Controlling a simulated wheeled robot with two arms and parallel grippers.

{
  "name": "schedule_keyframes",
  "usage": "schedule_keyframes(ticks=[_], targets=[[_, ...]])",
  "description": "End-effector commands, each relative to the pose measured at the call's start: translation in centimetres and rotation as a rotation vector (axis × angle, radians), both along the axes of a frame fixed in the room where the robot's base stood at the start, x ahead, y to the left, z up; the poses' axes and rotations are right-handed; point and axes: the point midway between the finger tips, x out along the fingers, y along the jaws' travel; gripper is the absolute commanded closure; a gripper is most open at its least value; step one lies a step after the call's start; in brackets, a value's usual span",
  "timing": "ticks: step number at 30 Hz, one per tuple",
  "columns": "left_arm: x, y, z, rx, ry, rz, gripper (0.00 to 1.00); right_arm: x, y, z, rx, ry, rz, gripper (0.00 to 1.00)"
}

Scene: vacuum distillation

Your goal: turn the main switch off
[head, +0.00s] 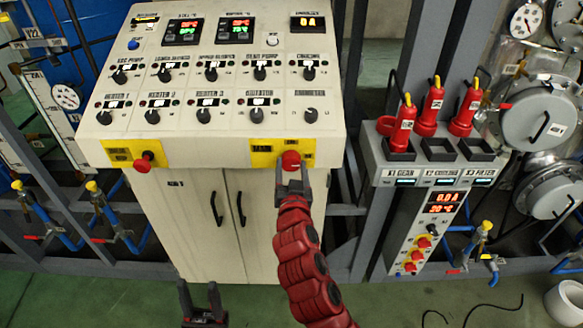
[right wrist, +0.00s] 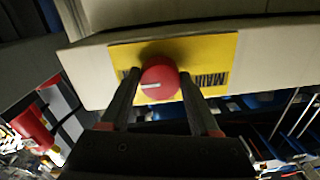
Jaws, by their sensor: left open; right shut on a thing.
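The main switch (head: 290,160) is a red knob on a yellow plate at the front right edge of the cream control console. In the right wrist view the knob (right wrist: 160,78) shows a white mark pointing to the left, and the plate (right wrist: 213,52) reads "MAIN" upside down. My right gripper (head: 291,176) reaches up from below with a finger on each side of the knob and is shut on it. It also shows in the right wrist view (right wrist: 159,92). My left gripper (head: 201,298) is low at the bottom of the head view, open and empty, away from the console.
A second red knob (head: 144,161) sits on another yellow plate at the console's left. The console face (head: 215,85) carries several black knobs and lit displays. A grey stand (head: 424,180) with red connectors is at the right.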

Motion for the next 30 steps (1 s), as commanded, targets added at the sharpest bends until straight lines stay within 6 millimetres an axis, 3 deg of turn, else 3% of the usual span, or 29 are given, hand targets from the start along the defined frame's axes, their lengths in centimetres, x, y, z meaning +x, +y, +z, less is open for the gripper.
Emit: schedule_keyframes(ticks=[1, 5, 17, 30], targets=[[0.0, 0.0, 0.0, 0.000, 0.000, 0.000, 0.50, 0.0, 0.0, 0.0, 0.000, 0.000, 0.000, 0.71], [0.0, 0.0, 0.0, 0.000, 0.000, 0.000, 0.50, 0.0, 0.0, 0.0, 0.000, 0.000, 0.000, 0.93], [0.0, 0.0, -0.5, 0.000, 0.000, 0.000, 0.50, 0.0, 0.0, -0.1, -0.083, 0.001, 0.000, 0.93], [0.0, 0.0, -2.0, 0.000, 0.000, 0.000, 0.50, 0.0, -0.1, 0.0, -0.451, -0.003, 0.000, 0.93]])
